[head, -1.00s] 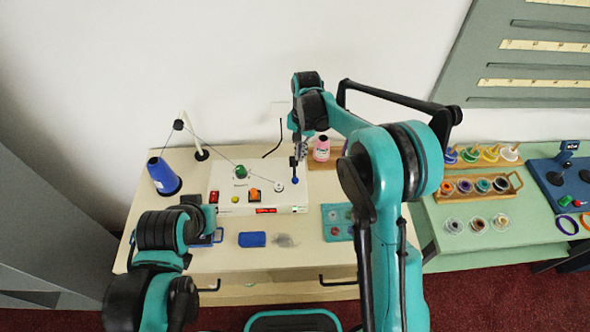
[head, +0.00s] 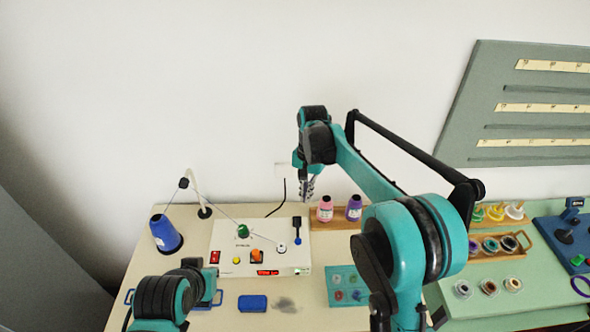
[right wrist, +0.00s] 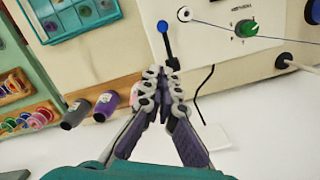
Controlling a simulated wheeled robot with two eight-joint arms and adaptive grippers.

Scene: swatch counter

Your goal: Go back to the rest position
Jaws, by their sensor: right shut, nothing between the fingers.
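My right gripper (head: 307,198) is shut and empty, raised over the back edge of the white winder box (head: 228,262). The right wrist view shows its fingertips (right wrist: 163,78) together, close to the black lever with a blue tip (right wrist: 164,27). In the head view a small gap shows between the fingertips and the lever (head: 297,229). My right arm reaches up from the lower right and bends at a high elbow. My left arm shows at the lower left; its fingers are not visible.
A blue thread cone (head: 165,235) stands left of the box. A teal tray (head: 346,285) and a blue block (head: 252,303) lie in front. The wall space above is clear.

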